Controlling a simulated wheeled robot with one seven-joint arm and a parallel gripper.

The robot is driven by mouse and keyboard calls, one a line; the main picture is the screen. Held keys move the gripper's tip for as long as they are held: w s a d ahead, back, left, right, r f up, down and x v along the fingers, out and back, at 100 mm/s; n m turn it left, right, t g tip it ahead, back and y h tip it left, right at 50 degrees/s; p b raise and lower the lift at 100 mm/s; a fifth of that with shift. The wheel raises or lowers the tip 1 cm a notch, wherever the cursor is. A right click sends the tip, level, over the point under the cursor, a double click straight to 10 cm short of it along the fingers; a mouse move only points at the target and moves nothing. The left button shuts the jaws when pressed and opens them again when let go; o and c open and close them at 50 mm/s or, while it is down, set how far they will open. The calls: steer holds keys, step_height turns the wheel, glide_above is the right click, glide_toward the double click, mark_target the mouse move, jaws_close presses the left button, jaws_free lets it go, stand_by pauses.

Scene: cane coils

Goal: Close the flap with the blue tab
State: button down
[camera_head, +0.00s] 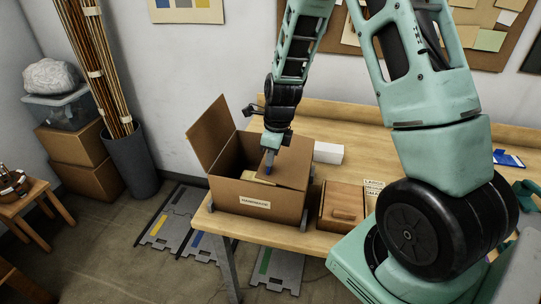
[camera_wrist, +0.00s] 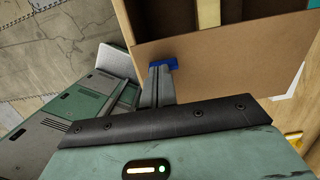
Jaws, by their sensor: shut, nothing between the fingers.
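An open cardboard box (camera_head: 235,192) with a white label stands on the wooden table. One flap (camera_head: 211,132) stands up and leans outward at its left. The flap with the blue tab (camera_head: 292,172) slopes over the right part of the box opening; its flat face fills much of the wrist view (camera_wrist: 230,62). The blue tab (camera_head: 267,170) is small in the head view and clearer at the flap's edge in the wrist view (camera_wrist: 168,63). My gripper (camera_head: 268,160) is shut and empty, its fingertips (camera_wrist: 160,68) at the blue tab. I cannot tell whether they touch it.
A small wooden box (camera_head: 343,203) with a handle sits right of the cardboard box, and a white block (camera_head: 328,153) lies behind. A dark bin of canes (camera_head: 131,160) stands on the floor at left. The table's front edge is close to the box.

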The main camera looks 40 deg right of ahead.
steer(key=shift+w+a+f+b, duration=0.2)
steer(key=shift+w+f, duration=0.05)
steer(key=shift+f, duration=0.25)
steer(key=shift+w+a+f+b, duration=0.15)
steer(key=shift+w+f+b, duration=0.05)
steer(key=shift+f, duration=0.3)
